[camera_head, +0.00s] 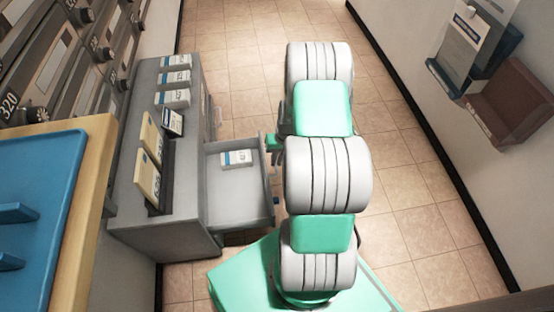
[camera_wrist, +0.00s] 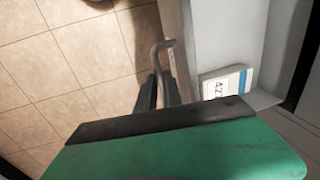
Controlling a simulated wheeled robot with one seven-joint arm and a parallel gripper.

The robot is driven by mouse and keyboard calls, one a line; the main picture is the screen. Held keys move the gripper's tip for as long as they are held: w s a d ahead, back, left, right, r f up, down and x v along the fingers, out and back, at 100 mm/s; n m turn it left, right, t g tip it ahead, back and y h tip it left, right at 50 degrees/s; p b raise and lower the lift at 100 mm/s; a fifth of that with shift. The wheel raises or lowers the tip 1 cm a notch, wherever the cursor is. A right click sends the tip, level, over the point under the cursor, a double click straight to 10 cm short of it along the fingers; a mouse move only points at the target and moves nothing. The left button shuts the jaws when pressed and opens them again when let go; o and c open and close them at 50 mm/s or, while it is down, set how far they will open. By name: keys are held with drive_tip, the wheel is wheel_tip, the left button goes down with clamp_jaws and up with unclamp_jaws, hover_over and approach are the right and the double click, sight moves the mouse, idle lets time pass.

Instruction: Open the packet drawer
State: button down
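The packet drawer (camera_head: 238,205) stands pulled out from the right side of the grey cabinet (camera_head: 190,235). A white packet with a blue band (camera_head: 237,158) lies inside, and it also shows in the wrist view (camera_wrist: 226,84). In the wrist view, the drawer's front panel (camera_wrist: 178,45) carries a thin curved grey handle (camera_wrist: 160,50). My gripper (camera_wrist: 158,92) has its dark fingers close together on either side of the handle and looks shut on it. In the head view my arm hides most of the gripper and the handle.
Boxed packets (camera_head: 174,79) and tan envelopes in a dark holder (camera_head: 160,185) stand on the cabinet top. A blue tray (camera_head: 45,190) is at the left, below wall mailboxes (camera_head: 45,70). Wall holders (camera_head: 510,100) hang at the right. Tiled floor (camera_head: 420,220) is clear right of my arm.

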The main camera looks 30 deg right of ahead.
drive_tip(key=c, duration=1.5)
unclamp_jaws()
wheel_tip(320, 180, up, 8)
drive_tip(key=d+p, duration=0.1)
drive_tip(key=p, duration=0.2)
drive_tip(key=shift+s+d+f, duration=0.15)
drive_tip(key=shift+s, duration=0.15)
drive_tip(key=a+r+n+h+p, duration=0.1)
drive_tip(key=a+r+p, duration=0.35)
drive_tip(key=r, duration=0.65)
drive_tip(key=a+r+n+t+p, duration=0.1)
drive_tip(key=a+r+p, duration=0.2)
drive_tip(key=r+p, duration=0.55)
drive_tip(key=a+r+n+h+p, duration=0.1)
drive_tip(key=a+r+p, duration=0.2)
drive_tip(key=r, duration=1.1)
drive_tip(key=s+a+r+p, duration=0.3)
drive_tip(key=r+p, duration=0.1)
drive_tip(key=r, duration=0.3)
drive_tip(key=s+a+r+n+t+p, duration=0.1)
drive_tip(key=s+a+r+p, duration=0.2)
drive_tip(key=r, duration=0.4)
drive_tip(key=s+a+r+n+p, duration=0.1)
drive_tip(key=s+a+r+p, duration=0.2)
drive_tip(key=r+p, duration=0.2)
drive_tip(key=v, duration=0.2)
drive_tip(key=shift+a+r+p, duration=0.15)
drive_tip(key=shift+r+p, duration=0.15)
